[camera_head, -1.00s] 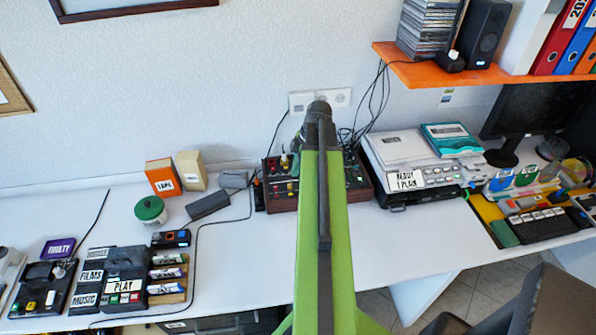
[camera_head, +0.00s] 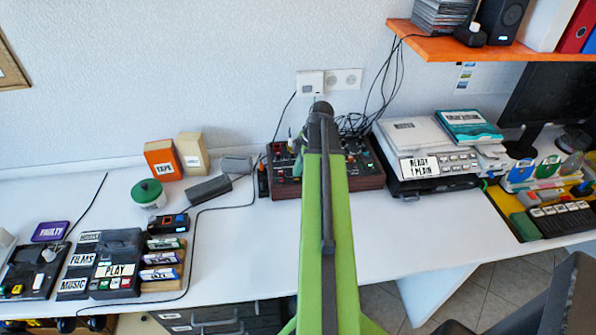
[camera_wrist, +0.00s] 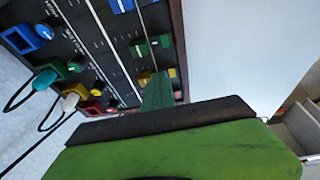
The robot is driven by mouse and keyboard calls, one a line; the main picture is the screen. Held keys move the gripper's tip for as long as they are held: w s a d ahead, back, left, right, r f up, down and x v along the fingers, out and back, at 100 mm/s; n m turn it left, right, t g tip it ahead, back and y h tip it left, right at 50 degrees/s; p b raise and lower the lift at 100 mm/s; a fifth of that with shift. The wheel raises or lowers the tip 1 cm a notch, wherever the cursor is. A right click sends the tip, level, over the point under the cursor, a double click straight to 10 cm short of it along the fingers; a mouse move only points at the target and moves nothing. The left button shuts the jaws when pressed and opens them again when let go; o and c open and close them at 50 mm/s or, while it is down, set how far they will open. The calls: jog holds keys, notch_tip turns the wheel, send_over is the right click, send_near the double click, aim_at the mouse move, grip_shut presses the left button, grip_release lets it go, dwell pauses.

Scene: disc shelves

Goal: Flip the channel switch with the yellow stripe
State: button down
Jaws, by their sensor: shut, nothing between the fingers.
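The control box with coloured channels (camera_head: 352,184) stands at the back of the desk, partly behind my green arm. In the wrist view its dark panel (camera_wrist: 100,55) fills the upper left, with blue, green, yellow and red channel markings. The yellow-marked channel switch (camera_wrist: 173,73) is near the panel's right edge, between the green switch (camera_wrist: 140,51) and a red marking (camera_wrist: 178,95). My gripper (camera_wrist: 158,80) is shut and empty, its tip over or close beside the yellow switch. Contact and the switch's position cannot be told.
Plugs with cables sit in jacks on the panel, including a white one (camera_wrist: 72,102). A printer (camera_head: 425,165) stands right of the box. A grey block (camera_head: 209,189) and a green-lidded pot (camera_head: 148,194) are to the left.

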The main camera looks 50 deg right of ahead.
jog(key=shift+w+d, duration=0.1)
jog(key=shift+s+a+r, duration=0.1)
jog(key=shift+s+a, duration=0.45)
jog(key=shift+s, duration=0.1)
jog(key=shift+r, duration=0.1)
jog(key=r+p, duration=0.4)
jog(key=p, duration=0.1)
jog(key=shift+w+d+r, duration=0.1)
jog(key=shift+w+r, duration=0.2)
jog(key=shift+r, duration=0.05)
jog(key=d+r+p, duration=0.3)
jog(key=r+p, duration=0.5)
jog(key=shift+s+d+r+p, duration=0.2)
jog(key=shift+s+d+p, duration=0.1)
jog(key=shift+p, duration=0.05)
